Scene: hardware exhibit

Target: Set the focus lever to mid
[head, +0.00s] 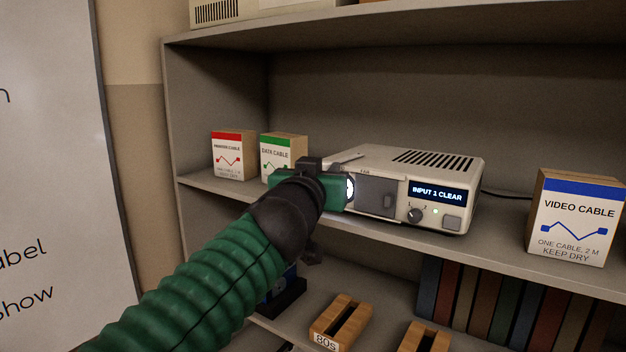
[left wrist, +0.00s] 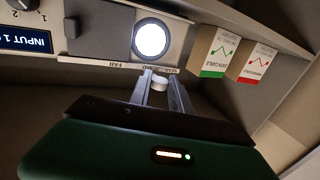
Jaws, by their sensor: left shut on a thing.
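The projector (head: 400,165) is a pale box on the upper shelf, with a lit lens and a display reading "INPUT 1 CLEAR". It also shows, turned over, in the left wrist view (left wrist: 100,40). A scale along its edge reads FAR, MID and a partly hidden third label. The focus lever's pale round knob (left wrist: 160,82) sits between the fingers of my left gripper (left wrist: 161,90), near the MID label and the third label. The exact lever setting is unclear. My left gripper (head: 338,184) is shut on the knob; in the head view its green body hides the lever.
A red-labelled cable box (head: 229,158) and a green-labelled one (head: 277,156) stand left of the projector. A blue-labelled video cable box (head: 575,220) stands to its right. Wooden trays (head: 341,322) and a row of books (head: 500,300) are on the shelf below.

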